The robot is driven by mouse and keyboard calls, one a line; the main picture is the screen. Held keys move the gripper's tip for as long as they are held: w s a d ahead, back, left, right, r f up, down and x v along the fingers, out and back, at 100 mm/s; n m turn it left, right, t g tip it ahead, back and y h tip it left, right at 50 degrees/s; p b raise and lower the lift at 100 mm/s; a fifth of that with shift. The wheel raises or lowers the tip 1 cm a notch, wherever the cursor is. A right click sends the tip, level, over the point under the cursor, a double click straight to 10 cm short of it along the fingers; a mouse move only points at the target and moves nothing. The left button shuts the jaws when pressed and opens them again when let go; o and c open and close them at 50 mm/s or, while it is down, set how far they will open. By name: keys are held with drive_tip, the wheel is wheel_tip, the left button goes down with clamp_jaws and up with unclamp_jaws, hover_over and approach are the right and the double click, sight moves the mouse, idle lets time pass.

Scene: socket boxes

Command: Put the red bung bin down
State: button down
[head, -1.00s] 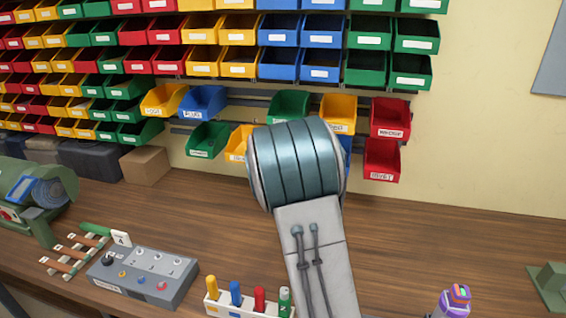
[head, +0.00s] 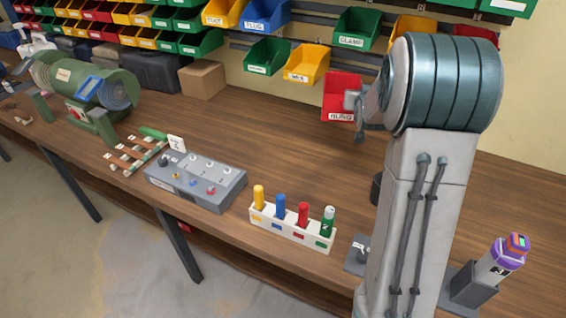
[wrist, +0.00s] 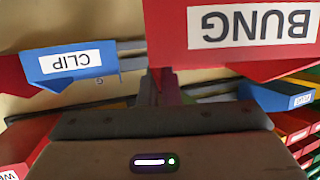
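The red bung bin (head: 338,92) shows in the head view, in front of the wall rails and above the bench, with its white BUNG label facing out. My gripper (head: 354,104) is at its right side, partly hidden by my own arm. In the wrist view the bung bin (wrist: 230,55) is close and large, its label upside down. There my gripper (wrist: 158,90) has its fingers together at the bin's lower edge and looks shut on it. The exact contact is hard to see.
The wooden bench (head: 300,165) has clear room below the bin. A cardboard box (head: 202,80), a grey control box (head: 195,180) and a rack of coloured markers (head: 290,228) stand on it. A yellow bin (head: 305,65) hangs left of the bung bin. A blue CLIP bin (wrist: 68,65) shows in the wrist view.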

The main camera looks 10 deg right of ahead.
drive_tip(key=shift+s+a+f+n+y+b, duration=0.3)
drive_tip(key=shift+s+a+f+n+y, duration=0.1)
drive_tip(key=shift+f+y, duration=0.15)
drive_tip(key=s+a+f+n+y+b, duration=0.3)
drive_tip(key=s+a+f+n+y, duration=0.1)
drive_tip(key=s+a+f+y, duration=0.15)
drive_tip(key=shift+n, duration=0.3)
drive_tip(key=w+a+f, duration=0.2)
drive_tip(key=a+f, duration=0.1)
drive_tip(key=w+a+f, duration=0.2)
drive_tip(key=a+f, duration=0.2)
drive_tip(key=w+a+f+b, duration=0.1)
drive_tip(key=w+a+f, duration=0.1)
drive_tip(key=a+f, duration=0.1)
drive_tip(key=shift+w+a+f, duration=0.25)
drive_tip(key=shift+a+f, duration=0.1)
drive_tip(key=shift+f, duration=0.05)
drive_tip(key=c, duration=2.1)
unclamp_jaws()
drive_tip(key=shift+f, duration=0.2)
drive_tip(key=o, duration=0.5)
drive_tip(key=shift+c, duration=0.2)
drive_tip(key=shift+r, duration=0.1)
